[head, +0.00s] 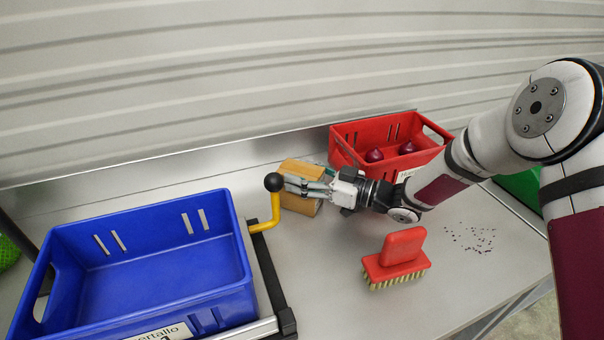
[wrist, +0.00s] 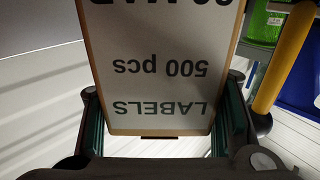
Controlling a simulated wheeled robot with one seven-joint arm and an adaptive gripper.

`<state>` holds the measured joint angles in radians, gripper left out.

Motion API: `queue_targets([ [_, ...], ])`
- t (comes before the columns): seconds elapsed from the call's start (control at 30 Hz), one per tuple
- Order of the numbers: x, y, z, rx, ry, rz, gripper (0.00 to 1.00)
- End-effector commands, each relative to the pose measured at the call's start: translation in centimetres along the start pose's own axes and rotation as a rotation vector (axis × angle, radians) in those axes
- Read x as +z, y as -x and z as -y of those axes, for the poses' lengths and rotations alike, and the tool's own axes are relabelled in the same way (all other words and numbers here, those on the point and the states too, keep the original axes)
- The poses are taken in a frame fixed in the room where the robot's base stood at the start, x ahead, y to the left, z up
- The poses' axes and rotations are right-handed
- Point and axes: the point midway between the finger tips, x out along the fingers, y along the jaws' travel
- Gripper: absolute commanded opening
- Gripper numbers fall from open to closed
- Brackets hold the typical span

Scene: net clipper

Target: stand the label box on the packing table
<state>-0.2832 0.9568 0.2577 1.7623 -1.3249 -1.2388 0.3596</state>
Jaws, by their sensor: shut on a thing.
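The label box (head: 297,167) is a tan cardboard box on the far side of the packing table (head: 335,285), left of the red crate. My gripper (head: 308,185) reaches it from the right and is shut on it, with fingers across its near side. In the wrist view the box (wrist: 160,70) fills the space between the fingers, and its white label reads "LABELS 500 pcs" upside down. Whether the box's lower edge touches the table or is slightly above it I cannot tell.
A blue crate (head: 150,270) stands at the left, beside a yellow crank handle (head: 275,212) with a black knob, close to the box. A red crate (head: 375,130) with red onions is behind. Dark specks (head: 472,240) lie at the right.

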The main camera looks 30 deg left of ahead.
Motion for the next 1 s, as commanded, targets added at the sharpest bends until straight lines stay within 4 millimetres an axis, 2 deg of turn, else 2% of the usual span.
queue_targets([
  [0.3,0.1,0.0,-0.1,0.0,0.001,-0.003,0.14],
  [0.33,0.2,0.0,0.0,0.0,0.0,-0.001,0.56],
  [0.37,0.2,0.0,0.0,0.0,0.001,-0.001,0.62],
  [0.77,-0.2,0.0,0.1,0.0,0.001,-0.001,0.62],
  [1.0,0.0,3.7,-0.1,0.004,-0.001,-0.001,0.62],
])
